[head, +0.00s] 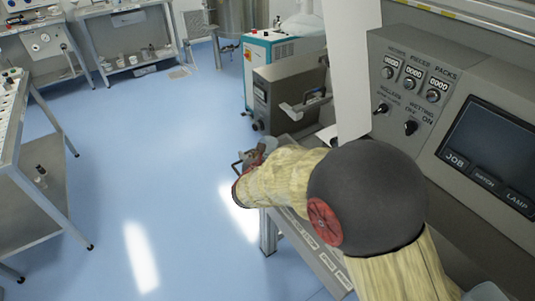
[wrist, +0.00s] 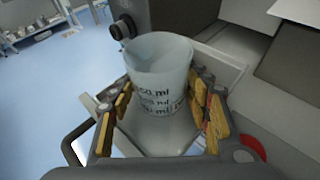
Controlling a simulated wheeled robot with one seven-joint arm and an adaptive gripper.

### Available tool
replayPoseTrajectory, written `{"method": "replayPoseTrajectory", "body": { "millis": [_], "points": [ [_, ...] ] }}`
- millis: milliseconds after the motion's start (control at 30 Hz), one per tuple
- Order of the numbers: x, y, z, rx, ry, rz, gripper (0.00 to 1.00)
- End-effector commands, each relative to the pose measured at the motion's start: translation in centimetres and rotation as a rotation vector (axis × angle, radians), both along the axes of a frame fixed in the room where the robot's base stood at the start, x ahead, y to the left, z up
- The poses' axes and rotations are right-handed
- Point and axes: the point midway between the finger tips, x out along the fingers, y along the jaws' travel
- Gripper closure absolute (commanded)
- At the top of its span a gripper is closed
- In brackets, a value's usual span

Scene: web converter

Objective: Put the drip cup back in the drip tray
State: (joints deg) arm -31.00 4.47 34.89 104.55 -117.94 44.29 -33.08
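The drip cup (wrist: 160,62), a translucent pale cup with dark ml marks, stands between the yellow-padded fingers of my gripper (wrist: 162,98) in the wrist view. The pads lie against its two sides and its open rim faces up. A light grey tray (wrist: 222,66), which looks like the drip tray, shows behind and around the cup. I cannot tell whether the cup's base touches it. In the head view my gripper (head: 252,158) is small and partly hidden by my arm, beside the machine's lower end.
The machine's control panel (head: 430,85) and screen (head: 490,145) stand close on the right. A grey box unit (head: 288,92) stands behind my gripper, with a dark knob (wrist: 122,28) near the cup. Blue floor (head: 130,170) is clear to the left, up to a side table (head: 45,205).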

Motion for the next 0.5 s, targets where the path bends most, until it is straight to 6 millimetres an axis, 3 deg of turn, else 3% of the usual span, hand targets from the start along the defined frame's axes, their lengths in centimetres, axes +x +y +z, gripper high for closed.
{"method": "replayPoseTrajectory", "body": {
  "millis": [233, 500],
  "points": [
    [0.0, 0.0, 0.06, 0.0, 0.0, 0.0, 0.36],
    [0.0, 0.0, 0.09, 0.0, 0.0, 0.0, 0.36]
  ]
}}
